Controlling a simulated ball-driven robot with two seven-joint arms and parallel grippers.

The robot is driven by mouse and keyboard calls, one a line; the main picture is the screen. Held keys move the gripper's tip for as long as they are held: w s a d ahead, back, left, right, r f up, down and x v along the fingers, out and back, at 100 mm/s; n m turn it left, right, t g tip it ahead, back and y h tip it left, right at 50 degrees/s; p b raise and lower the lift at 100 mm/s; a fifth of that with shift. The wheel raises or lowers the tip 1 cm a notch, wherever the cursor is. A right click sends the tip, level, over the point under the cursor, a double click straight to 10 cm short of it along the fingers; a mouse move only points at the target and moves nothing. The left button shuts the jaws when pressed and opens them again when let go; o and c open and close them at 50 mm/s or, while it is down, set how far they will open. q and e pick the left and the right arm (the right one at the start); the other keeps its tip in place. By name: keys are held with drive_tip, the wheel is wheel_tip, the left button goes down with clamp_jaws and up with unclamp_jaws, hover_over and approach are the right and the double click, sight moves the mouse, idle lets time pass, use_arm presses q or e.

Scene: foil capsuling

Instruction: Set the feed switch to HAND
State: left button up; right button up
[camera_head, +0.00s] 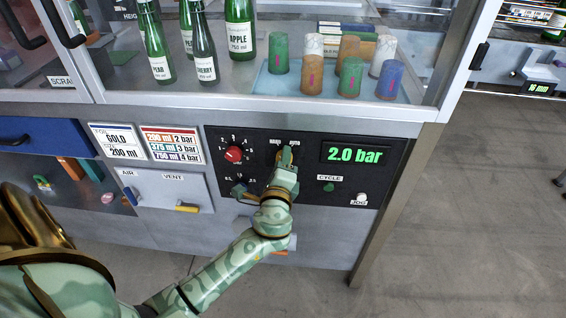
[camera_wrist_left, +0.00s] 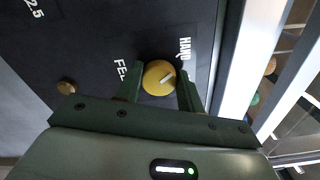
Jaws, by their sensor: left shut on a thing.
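My left gripper (camera_wrist_left: 157,88) is shut on the knob, one finger on each side. In the head view the same gripper (camera_head: 286,155) covers the knob. My right gripper is not in view.
The panel also holds a red knob (camera_head: 233,154), a lower dial (camera_head: 239,189), a green "2.0 bar" display (camera_head: 355,154), a green CYCLE button (camera_head: 328,187) and a white JOG button (camera_head: 361,199). Bottles (camera_head: 240,35) and coloured capsules (camera_head: 312,75) stand behind glass above.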

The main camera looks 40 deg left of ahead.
use_arm(q)
drive_tip(key=shift+f, duration=0.1)
idle(0.3)
drive_tip(key=o, duration=1)
drive_tip(key=p+v, duration=0.1)
drive_tip(key=v, duration=1.5)
drive_tip(key=shift+s+p, duration=0.25)
drive_tip(key=shift+p, duration=0.05)
drive_tip(key=shift+d, duration=0.1)
